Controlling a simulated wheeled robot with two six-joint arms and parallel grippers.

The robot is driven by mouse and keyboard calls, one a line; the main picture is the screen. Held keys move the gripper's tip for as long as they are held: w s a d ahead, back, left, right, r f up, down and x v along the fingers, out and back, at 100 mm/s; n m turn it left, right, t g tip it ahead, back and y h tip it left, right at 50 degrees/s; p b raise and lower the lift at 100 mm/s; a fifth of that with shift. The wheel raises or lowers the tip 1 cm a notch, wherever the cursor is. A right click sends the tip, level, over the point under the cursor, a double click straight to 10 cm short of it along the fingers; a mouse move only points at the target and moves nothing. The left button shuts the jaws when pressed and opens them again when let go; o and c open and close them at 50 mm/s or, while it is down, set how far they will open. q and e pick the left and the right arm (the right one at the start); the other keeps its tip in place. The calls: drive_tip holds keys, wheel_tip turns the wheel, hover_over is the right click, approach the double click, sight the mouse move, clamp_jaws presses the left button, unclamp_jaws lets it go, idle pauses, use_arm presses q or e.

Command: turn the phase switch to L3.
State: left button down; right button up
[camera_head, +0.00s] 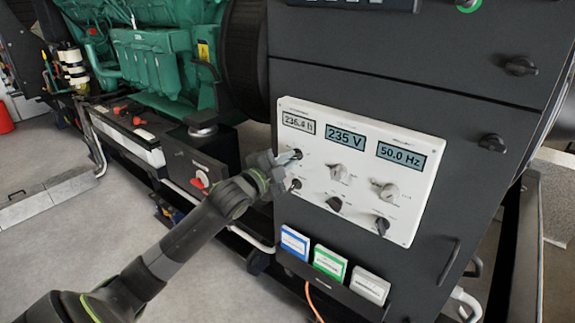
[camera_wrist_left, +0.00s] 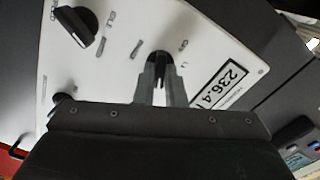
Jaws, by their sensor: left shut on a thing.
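The white control panel (camera_head: 365,160) is on the dark cabinet and carries several knobs under three displays. The knob below the left display, presumably the phase switch (camera_head: 298,153), is mostly hidden by my left gripper (camera_head: 289,158). In the left wrist view the two fingers (camera_wrist_left: 160,88) are shut on this small black knob (camera_wrist_left: 158,57), one finger on each side. Small marks stand around the knob, but I cannot read which one it points to. My right gripper is not in view.
The displays show about 236.4 (camera_head: 298,122), 235 V (camera_head: 345,138) and 50.0 Hz (camera_head: 402,156). A black knob (camera_head: 295,184) sits close below the gripper; pale knobs (camera_head: 338,172) are to the right. Blue, green and white boxes (camera_head: 330,262) sit below the panel. A green engine (camera_head: 155,65) stands left.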

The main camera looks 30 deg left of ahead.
use_arm(q)
drive_tip(key=shift+f+m, duration=0.15)
drive_tip(key=shift+m, duration=0.25)
drive_tip(key=c, duration=1.5)
unclamp_jaws()
drive_tip(key=s+a+p, duration=0.1)
drive_tip(key=s+p, duration=0.1)
drive_tip(key=s, duration=1.5)
drive_tip(key=shift+s+a+p, duration=0.2)
drive_tip(key=shift+p, duration=0.1)
